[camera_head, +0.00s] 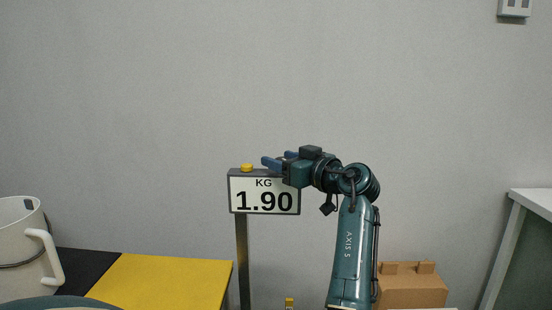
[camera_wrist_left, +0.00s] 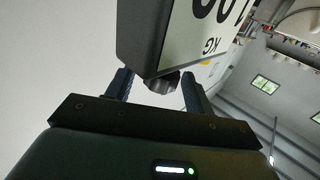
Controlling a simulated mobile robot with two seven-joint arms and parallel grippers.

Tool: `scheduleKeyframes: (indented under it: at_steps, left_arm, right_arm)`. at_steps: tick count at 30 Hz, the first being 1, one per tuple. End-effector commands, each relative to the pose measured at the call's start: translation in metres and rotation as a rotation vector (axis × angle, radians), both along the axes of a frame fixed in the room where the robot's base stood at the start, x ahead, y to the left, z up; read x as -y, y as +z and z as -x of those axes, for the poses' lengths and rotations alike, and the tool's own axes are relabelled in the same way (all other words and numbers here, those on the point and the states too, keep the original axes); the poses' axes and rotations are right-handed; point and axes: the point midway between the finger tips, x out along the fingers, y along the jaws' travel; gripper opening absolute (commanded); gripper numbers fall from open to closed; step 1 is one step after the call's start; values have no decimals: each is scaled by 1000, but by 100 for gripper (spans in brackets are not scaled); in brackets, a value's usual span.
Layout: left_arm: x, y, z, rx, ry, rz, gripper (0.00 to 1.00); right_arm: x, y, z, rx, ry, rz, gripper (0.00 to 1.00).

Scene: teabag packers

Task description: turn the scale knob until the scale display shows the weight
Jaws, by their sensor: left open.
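The scale display (camera_head: 264,194) is a white panel in a dark frame on a post and reads 1.90 under KG. Its dark casing shows large in the left wrist view (camera_wrist_left: 150,35), tilted. My left gripper (camera_head: 275,159) is at the display's upper right edge, with its fingers pointing left. In the left wrist view, a dark round knob (camera_wrist_left: 161,84) on the casing sits between the open fingers; whether they touch it I cannot tell. The gripper seems to hide this knob in the head view. A yellow cap (camera_head: 247,167) sits on the display's top left. My right gripper is not in view.
A cardboard box (camera_head: 412,290) is at the lower right, and a white-edged table (camera_head: 533,203) is at the far right.

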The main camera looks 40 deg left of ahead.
Motion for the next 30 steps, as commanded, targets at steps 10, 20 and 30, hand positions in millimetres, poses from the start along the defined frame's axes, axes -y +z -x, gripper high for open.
scheduleKeyframes:
  at_steps: [10, 20, 30]
  left_arm:
    - [2, 0, -1, 0, 0, 0, 53]
    - [2, 0, 0, 0, 0, 0, 35]
    - [2, 0, 0, 0, 0, 0, 9]
  right_arm:
    - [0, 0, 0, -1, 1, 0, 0]
    - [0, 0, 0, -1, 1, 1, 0]
    - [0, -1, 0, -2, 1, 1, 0]
